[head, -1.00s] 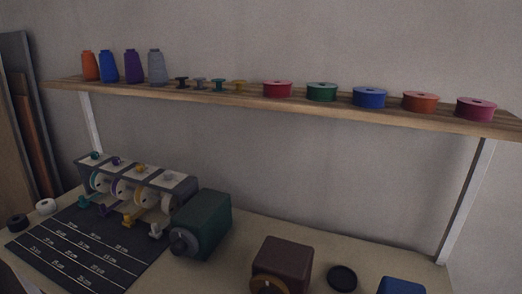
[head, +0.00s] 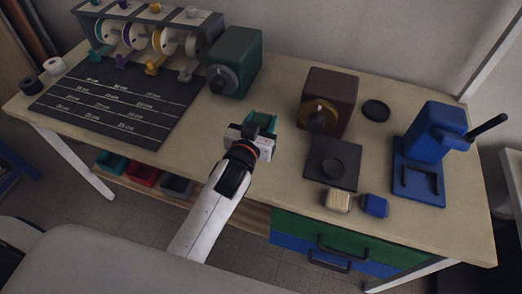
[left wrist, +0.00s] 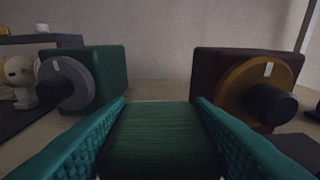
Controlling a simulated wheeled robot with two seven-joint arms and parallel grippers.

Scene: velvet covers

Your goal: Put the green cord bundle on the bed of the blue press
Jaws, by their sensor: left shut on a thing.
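My left gripper (head: 259,127) is over the middle front of the table. It is shut on the green cord bundle (left wrist: 160,140), which sits between the two teal fingers in the left wrist view. In the head view the bundle is mostly hidden by the gripper, and its height over the table is hard to tell. The blue press (head: 436,133) stands at the right end of the table, well apart from the gripper. Its flat bed (head: 418,183) faces the front edge, and nothing lies on it. My right gripper is not in view.
A maroon box with an orange dial (head: 331,97) and a black plate (head: 333,162) stand between gripper and press. A beige block (head: 337,200) and a blue block (head: 375,206) lie near the front edge. A green box (head: 236,62) stands behind left. A black disc (head: 376,110) lies behind.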

